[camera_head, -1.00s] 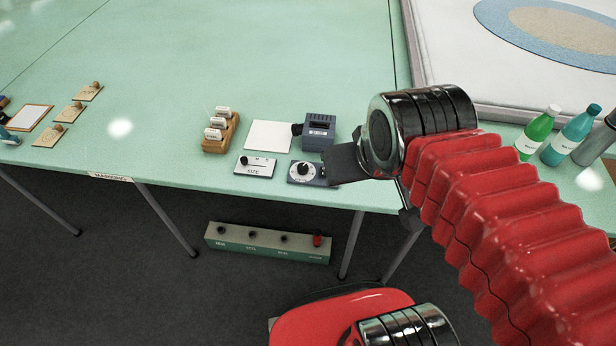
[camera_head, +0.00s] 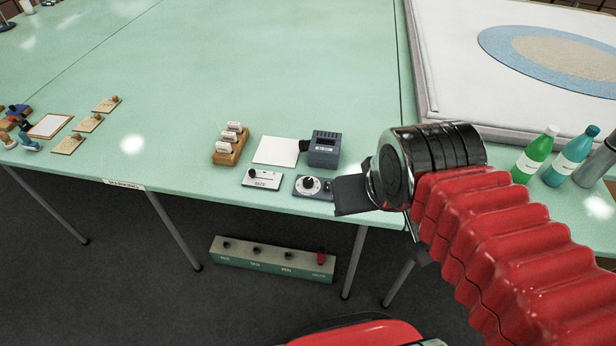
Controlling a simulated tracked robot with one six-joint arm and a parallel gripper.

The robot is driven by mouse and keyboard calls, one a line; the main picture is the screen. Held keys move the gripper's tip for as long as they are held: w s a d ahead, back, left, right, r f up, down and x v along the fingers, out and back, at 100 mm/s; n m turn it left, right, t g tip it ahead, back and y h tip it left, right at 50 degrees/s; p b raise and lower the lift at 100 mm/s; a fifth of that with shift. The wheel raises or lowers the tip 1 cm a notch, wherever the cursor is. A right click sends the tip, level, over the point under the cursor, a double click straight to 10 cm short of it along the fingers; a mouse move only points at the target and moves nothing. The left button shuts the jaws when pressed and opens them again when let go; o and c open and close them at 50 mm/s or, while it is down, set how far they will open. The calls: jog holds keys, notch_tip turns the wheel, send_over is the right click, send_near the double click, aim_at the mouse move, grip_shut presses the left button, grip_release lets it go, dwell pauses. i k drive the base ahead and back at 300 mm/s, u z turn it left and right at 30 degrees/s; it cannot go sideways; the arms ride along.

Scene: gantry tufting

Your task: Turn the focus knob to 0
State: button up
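A small dial plate (camera_head: 301,190) with a round black knob (camera_head: 312,184) sits near the table's front edge. Its label and pointer are too small to read, so I cannot tell the setting. My gripper (camera_head: 348,194) is at the plate's right side, seen as a dark flat piece below the black wrist. Whether it touches the plate is not clear. Its fingers cannot be told apart. Beside the plate on the left is a slider panel (camera_head: 262,179) with a black knob at its left end.
A blue-grey device (camera_head: 324,150) stands just behind the dial, with white paper (camera_head: 276,151) and a wooden card holder (camera_head: 229,152) to its left. Bottles (camera_head: 535,155) stand at the right. A green box (camera_head: 272,262) with several knobs lies below the table edge. The table's middle is clear.

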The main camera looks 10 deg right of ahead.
aim_at(308, 183)
jog(key=z, duration=1)
jog(key=k, duration=0.5)
jog(key=u, duration=0.9)
jog(key=i, duration=1)
